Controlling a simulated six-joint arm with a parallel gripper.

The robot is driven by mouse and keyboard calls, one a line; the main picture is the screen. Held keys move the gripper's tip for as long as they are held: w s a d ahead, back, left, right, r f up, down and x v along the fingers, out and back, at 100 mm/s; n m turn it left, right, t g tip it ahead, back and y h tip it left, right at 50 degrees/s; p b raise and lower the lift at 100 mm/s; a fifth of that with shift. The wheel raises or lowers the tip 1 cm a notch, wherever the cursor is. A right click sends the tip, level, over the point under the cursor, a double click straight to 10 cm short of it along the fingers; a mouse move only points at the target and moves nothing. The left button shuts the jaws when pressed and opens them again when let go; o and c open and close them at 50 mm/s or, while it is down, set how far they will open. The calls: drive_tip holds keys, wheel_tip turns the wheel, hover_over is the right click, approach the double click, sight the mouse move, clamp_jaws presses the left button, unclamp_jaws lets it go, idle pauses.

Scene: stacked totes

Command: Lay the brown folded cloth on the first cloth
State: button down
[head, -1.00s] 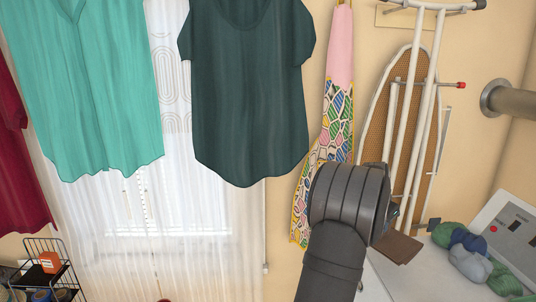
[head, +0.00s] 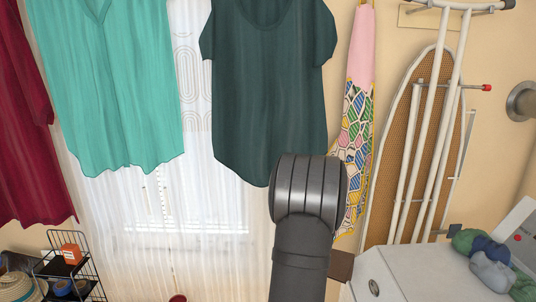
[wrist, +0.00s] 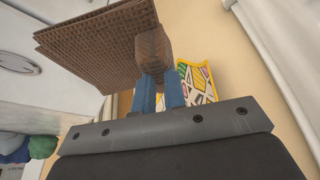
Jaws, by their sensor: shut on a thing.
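The brown folded cloth (wrist: 95,42) hangs in the wrist view as a stiff, woven, layered sheet reaching up and to the left. My gripper (wrist: 158,84) has blue fingers shut on a bunched edge of it. In the head view a brown corner of the cloth (head: 341,266) shows just right of my arm, in front of the white machine's left edge. My arm hides the rest of the cloth and the fingers there. I cannot see the first cloth in either view.
A white machine (head: 410,272) stands at the lower right with several yarn balls (head: 487,262) on it. An ironing board (head: 412,150) leans on the wall behind. Shirts (head: 268,90) and a patterned apron (head: 357,120) hang above. A black wire rack (head: 72,268) stands at lower left.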

drive_tip(key=s+a+f+n+y, duration=0.2)
drive_tip(key=s+a+f+n, duration=0.3)
drive_tip(key=s+a+f, duration=0.2)
drive_tip(key=s+a, duration=0.1)
drive_tip(key=a, duration=0.1)
drive_tip(key=shift+a+f+t, duration=0.15)
drive_tip(key=shift+a+t, duration=0.15)
drive_tip(key=shift+s, duration=0.1)
